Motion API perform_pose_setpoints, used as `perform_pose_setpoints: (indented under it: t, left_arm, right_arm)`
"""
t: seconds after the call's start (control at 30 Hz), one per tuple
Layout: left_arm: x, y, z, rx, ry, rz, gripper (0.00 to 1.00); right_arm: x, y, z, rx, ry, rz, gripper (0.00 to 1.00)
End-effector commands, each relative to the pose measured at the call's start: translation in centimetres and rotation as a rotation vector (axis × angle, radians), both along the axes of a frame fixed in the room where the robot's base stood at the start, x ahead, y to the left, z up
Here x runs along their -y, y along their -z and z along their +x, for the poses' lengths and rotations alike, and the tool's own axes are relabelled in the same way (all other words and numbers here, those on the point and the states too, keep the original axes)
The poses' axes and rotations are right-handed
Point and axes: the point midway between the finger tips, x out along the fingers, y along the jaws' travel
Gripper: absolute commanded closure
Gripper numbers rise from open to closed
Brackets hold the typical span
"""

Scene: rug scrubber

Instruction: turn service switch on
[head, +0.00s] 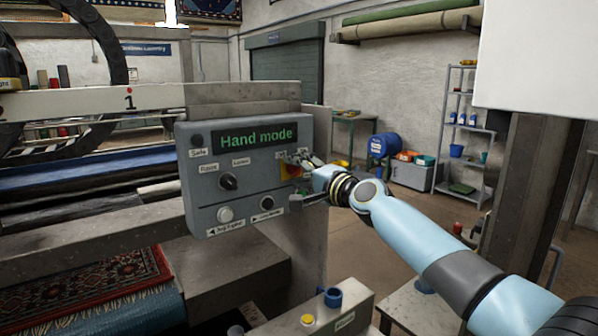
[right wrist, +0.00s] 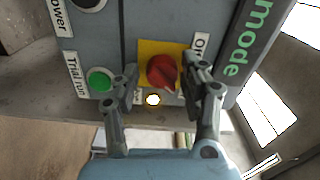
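The service switch looks to be the red rotary knob on a yellow plate (head: 288,171), on the right part of the grey control panel (head: 205,212). In the right wrist view the red knob (right wrist: 161,71) sits between the two fingertips of my right gripper (right wrist: 160,77). The fingers are apart, one on each side of the knob, with a gap on the left side; contact on the right is unclear. A label beside the plate is partly hidden by the right finger. In the head view my right gripper (head: 302,178) covers part of the switch. My left gripper is not in view.
The panel display (head: 254,136) reads "Hand mode". A black knob (head: 229,181) is on the panel's left. A rug (head: 75,290) lies on the machine.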

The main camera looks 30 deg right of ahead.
Motion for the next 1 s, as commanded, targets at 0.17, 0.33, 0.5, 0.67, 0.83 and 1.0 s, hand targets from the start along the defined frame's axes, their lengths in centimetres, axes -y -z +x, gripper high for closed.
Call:
perform_pose_setpoints:
  t: [0.17,0.33,0.5,0.67,0.83,1.0]
  left_arm:
    - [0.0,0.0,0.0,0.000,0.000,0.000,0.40]
    - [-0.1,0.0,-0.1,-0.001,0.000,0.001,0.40]
    - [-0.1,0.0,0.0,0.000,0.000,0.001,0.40]
    - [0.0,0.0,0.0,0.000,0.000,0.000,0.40]
    - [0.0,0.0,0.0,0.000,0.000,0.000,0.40]
    - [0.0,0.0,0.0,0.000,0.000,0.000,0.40]
  right_arm:
    - [0.0,-0.1,0.0,0.002,0.000,-0.001,0.44]
    - [0.0,-0.1,-0.1,0.002,0.001,-0.002,0.44]
    - [0.3,0.0,-1.8,0.002,0.000,-0.005,0.44]
    - [0.8,0.0,-5.3,0.002,-0.001,-0.008,0.44]
    - [1.3,0.0,-9.0,0.000,-0.001,-0.008,0.44]
    - [1.6,0.0,-11.2,0.001,0.000,-0.005,0.44]
